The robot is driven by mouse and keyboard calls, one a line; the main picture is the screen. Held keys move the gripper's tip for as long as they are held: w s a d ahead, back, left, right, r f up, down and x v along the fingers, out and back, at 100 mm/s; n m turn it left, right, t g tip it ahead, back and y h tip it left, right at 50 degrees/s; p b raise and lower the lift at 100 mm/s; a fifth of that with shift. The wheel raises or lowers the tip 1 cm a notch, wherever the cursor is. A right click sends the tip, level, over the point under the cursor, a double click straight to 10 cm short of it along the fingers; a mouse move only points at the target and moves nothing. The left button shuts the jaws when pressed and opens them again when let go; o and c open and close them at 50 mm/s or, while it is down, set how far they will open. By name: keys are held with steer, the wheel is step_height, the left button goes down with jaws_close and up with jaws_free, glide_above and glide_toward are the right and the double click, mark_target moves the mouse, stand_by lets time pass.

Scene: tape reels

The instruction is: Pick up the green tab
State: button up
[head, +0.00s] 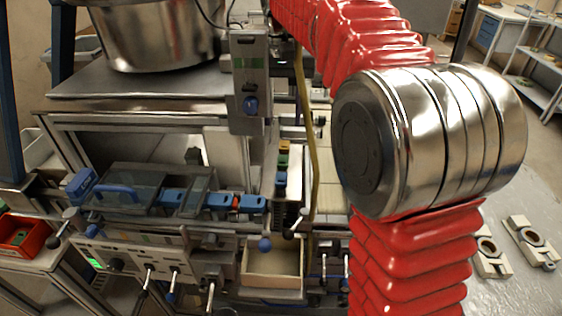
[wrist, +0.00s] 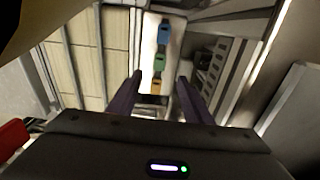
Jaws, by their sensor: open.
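The green tab (wrist: 160,62) sits in a pale narrow channel in the wrist view, between a blue tab (wrist: 164,34) farther up the picture and an orange tab (wrist: 156,87) nearer to me. In the head view the green tab (head: 283,160) is small, in a column with the orange tab (head: 285,147) and a blue tab (head: 281,178). My gripper (wrist: 160,77) is open and empty, its dark fingers on either side of the channel in the picture. The gap in depth to the tabs cannot be told. I cannot make out the gripper in the head view.
The channel's side walls flank the tabs, with a slotted dark part (wrist: 207,62) to the right in the wrist view. The head view shows an open drawer (head: 272,282), a blue-handled clear cover (head: 140,185), a grey upright (head: 249,85) and a red bin (head: 22,236).

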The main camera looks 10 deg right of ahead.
glide_above(282, 162)
step_height(282, 162, down, 8)
steer(key=shift+w+d+r, duration=0.1)
steer(key=shift+r, duration=0.1)
steer(key=shift+f, duration=2.6)
steer(key=shift+c, duration=0.3)
steer(key=c, duration=1)
